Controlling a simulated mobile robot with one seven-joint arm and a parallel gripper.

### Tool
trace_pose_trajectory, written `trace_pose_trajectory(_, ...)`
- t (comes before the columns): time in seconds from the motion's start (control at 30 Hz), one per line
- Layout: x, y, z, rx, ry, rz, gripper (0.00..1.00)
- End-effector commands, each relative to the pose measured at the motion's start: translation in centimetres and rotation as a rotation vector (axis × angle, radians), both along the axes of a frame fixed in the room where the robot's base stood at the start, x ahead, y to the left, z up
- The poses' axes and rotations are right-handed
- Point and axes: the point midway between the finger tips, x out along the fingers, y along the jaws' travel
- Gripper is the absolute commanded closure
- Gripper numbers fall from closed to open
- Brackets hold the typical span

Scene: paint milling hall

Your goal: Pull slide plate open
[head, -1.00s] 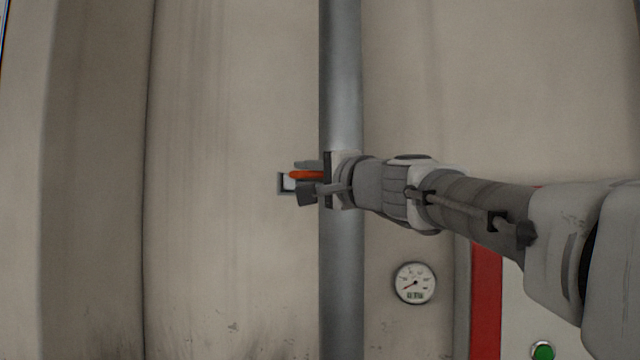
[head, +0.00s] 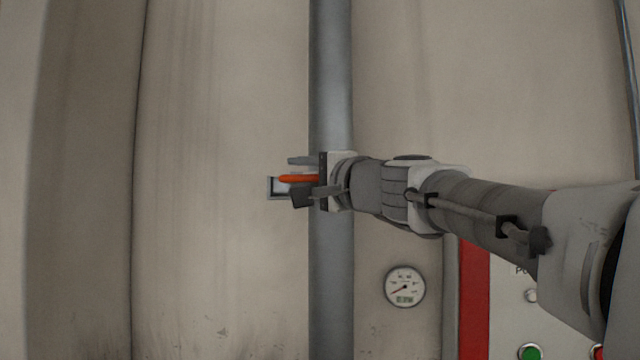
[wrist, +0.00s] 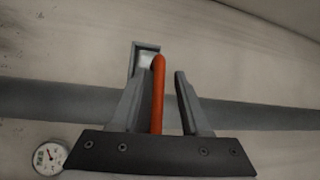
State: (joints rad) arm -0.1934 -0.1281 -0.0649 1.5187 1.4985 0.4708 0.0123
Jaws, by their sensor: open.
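An orange bar (head: 297,179), seemingly the handle of the slide plate, stands out beside a small grey rectangular frame with a pale inside (head: 271,188) in the wall. In the wrist view the orange bar (wrist: 158,95) lies between the two fingers of my gripper (wrist: 165,92), and the frame (wrist: 146,58) shows behind its tip. My gripper (head: 296,178) is open, one finger on each side of the bar. The bar is nearer the left finger in the wrist view; I cannot tell whether it touches. The plate itself is not clearly seen.
A vertical grey pipe (head: 331,80) runs behind my gripper, close to it. A round gauge (head: 405,287) is below right. A red strip (head: 474,300) and a panel with a green button (head: 531,352) are at lower right. The wall left of the frame is bare.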

Motion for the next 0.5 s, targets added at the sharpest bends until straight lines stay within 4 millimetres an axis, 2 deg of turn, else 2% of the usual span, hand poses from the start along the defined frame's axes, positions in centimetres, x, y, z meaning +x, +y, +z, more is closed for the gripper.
trace_pose_trajectory(0.5, -9.5, -6.5, -1.6, 0.001, -0.004, -0.001, 0.54)
